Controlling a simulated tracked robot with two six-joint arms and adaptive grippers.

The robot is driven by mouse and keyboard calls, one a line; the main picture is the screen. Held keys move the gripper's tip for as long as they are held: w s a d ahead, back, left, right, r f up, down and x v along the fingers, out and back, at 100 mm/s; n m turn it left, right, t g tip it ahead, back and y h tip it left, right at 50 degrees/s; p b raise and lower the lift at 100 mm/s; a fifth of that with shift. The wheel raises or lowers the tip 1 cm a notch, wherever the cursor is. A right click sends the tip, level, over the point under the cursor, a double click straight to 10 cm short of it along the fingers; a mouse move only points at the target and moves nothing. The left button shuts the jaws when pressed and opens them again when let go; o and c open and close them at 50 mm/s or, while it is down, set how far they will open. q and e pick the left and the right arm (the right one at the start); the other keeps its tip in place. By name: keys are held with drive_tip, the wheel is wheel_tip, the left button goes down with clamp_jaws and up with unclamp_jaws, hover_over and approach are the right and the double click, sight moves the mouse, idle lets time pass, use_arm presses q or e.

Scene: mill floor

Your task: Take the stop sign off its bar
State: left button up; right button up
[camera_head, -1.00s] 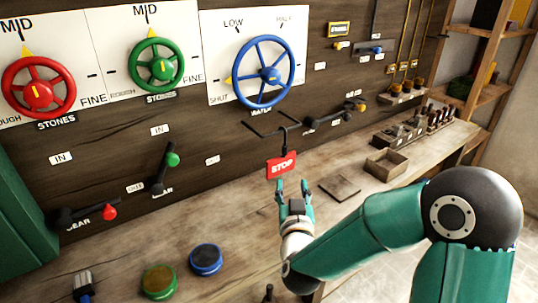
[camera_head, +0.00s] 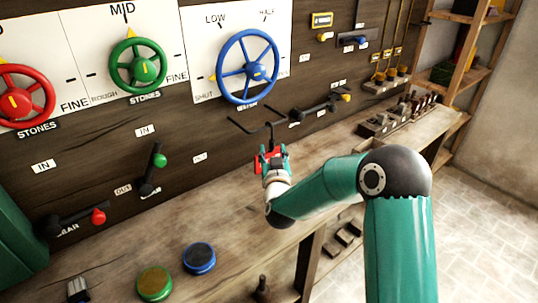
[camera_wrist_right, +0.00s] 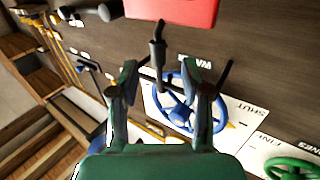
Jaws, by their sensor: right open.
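The red stop sign (camera_head: 264,161) hangs below a dark bar (camera_head: 245,128) on the wall, under the blue wheel. My right gripper covers most of it in the head view. In the right wrist view the sign (camera_wrist_right: 178,10) is at the top edge, with its black hanger (camera_wrist_right: 158,50) running down from it. My right gripper (camera_head: 272,152) is at the sign. In the wrist view its two fingers (camera_wrist_right: 165,80) are open, one on each side of the hanger, with gaps showing. My left gripper is not in view.
The blue wheel (camera_head: 247,67) is on the wall just above the bar. A yellow-knobbed lever (camera_head: 322,107) is to the right, and a green-knobbed lever (camera_head: 153,170) to the left. The bench (camera_head: 225,225) below the sign is mostly clear, with green (camera_head: 154,282) and blue (camera_head: 199,258) discs.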

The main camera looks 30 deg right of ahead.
sight(272, 146)
drive_tip(key=shift+w+d+p, duration=0.3)
drive_tip(key=shift+w, duration=0.05)
drive_tip(key=x, duration=0.1)
drive_tip(key=p+x, duration=0.1)
drive_tip(key=x, duration=0.2)
drive_tip(key=shift+f, duration=0.25)
clamp_jaws()
